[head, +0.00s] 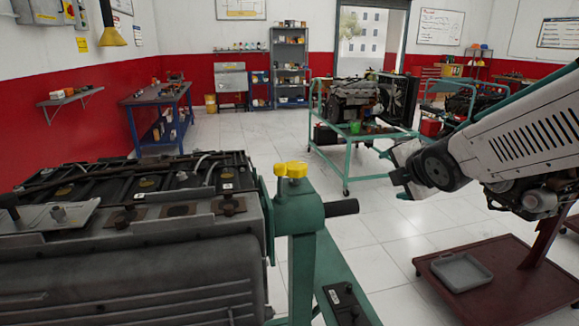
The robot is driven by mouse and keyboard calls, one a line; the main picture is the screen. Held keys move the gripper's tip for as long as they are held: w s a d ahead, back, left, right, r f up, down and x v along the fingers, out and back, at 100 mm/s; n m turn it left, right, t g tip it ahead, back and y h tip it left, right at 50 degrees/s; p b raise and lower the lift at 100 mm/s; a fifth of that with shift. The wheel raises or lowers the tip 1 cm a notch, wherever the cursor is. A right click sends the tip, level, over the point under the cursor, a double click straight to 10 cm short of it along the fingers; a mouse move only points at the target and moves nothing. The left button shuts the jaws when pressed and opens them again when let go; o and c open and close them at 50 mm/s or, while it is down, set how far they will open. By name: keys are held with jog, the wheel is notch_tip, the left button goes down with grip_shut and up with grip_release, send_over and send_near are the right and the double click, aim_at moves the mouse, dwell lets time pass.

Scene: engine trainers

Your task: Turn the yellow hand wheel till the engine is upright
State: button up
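The engine (130,275), a large grey block with black covers on top, fills the lower left of the head view. Its near and left parts are cut off by the frame, and I cannot tell its exact tilt. A green stand post (302,240) is at its right end. Yellow knob-like parts (291,169) sit on top of the post; I take them for the hand wheel, but its full shape is not clear. A dark round bar juts right from the post. My gripper (397,178) is right of the yellow parts, well apart from them.
A dark red base (497,290) with a grey tray (460,271) stands at lower right. A green wheeled stand (375,140) with another engine is behind. A blue workbench (158,100) stands at back left. White tiled floor is clear between them.

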jog(key=w+a+f+n+t+y, duration=0.2)
jog(key=w+a+n+y, duration=0.3)
jog(key=w+a+n, duration=0.4)
jog(key=n+g+y, duration=0.2)
jog(key=n+y, duration=0.5)
jog(key=n, duration=0.6)
send_near(291, 165)
jog(key=w, duration=0.1)
jog(key=w+f, duration=0.1)
jog(key=w+a, duration=0.1)
jog(key=shift+w+f, duration=0.2)
jog(key=shift+w, duration=0.2)
jog(key=shift+a, duration=0.35)
jog(key=shift+w+a+n, duration=0.15)
jog(key=shift+a+n, duration=0.15)
jog(key=x, duration=0.7)
jog(key=shift+r, duration=0.15)
jog(key=c, duration=1)
